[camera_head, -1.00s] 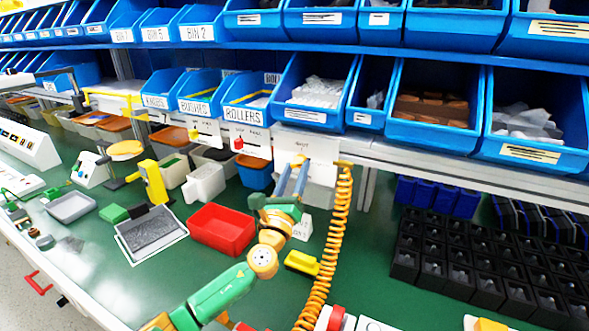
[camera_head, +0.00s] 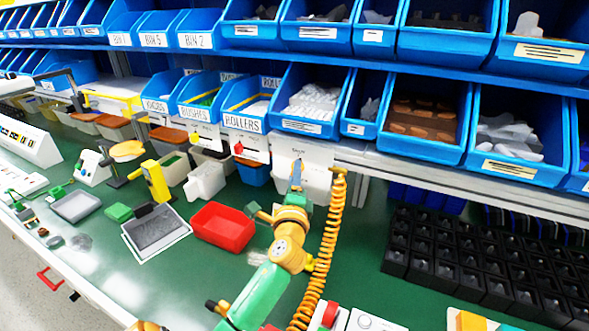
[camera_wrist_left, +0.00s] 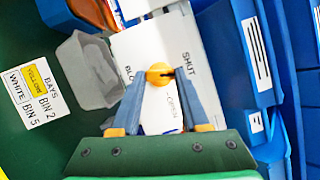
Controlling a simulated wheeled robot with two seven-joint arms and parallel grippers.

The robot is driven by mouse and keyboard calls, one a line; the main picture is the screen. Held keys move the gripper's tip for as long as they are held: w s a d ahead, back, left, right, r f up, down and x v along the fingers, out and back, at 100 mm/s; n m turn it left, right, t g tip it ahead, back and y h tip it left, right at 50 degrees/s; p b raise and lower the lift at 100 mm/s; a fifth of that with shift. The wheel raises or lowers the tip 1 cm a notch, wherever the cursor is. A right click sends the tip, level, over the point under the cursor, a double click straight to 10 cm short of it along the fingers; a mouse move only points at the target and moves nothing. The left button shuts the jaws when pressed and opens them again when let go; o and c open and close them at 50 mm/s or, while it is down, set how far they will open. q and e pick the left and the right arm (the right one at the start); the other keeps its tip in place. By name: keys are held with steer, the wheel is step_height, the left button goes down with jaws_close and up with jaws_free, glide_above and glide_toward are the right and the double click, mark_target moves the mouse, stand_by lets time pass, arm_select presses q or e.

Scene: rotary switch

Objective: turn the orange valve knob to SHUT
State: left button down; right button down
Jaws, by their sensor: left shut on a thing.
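The orange valve knob (camera_wrist_left: 159,74) is on a white panel (camera_wrist_left: 140,50) that carries the words SHUT and OPEN. In the left wrist view a dark mark on the knob points right, toward the lower end of the word SHUT. My left gripper (camera_wrist_left: 163,76) has its blue-grey fingers on both sides of the knob and is shut on it. In the head view my left gripper (camera_head: 297,172) reaches up to the same white panel (camera_head: 316,156), and its fingers largely hide the knob.
Blue bins (camera_head: 315,95) stand on shelves above and behind the panel. An orange coiled hose (camera_head: 326,245) hangs just right of my left arm. A red tray (camera_head: 222,226) lies to its left. Black compartment racks (camera_head: 480,255) fill the right of the green bench.

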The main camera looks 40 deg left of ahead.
arm_select(q)
steer(key=shift+r+n+g+p, duration=0.15)
steer(key=shift+n+g+p, duration=0.45)
steer(key=shift+n+p, duration=0.65)
steer(key=shift+n, duration=0.35)
steer(key=shift+c, duration=2)
jaws_free()
steer(key=shift+s, duration=0.1)
steer(key=b+v, duration=0.1)
steer(key=v, duration=0.6)
steer(key=shift+r, duration=0.1)
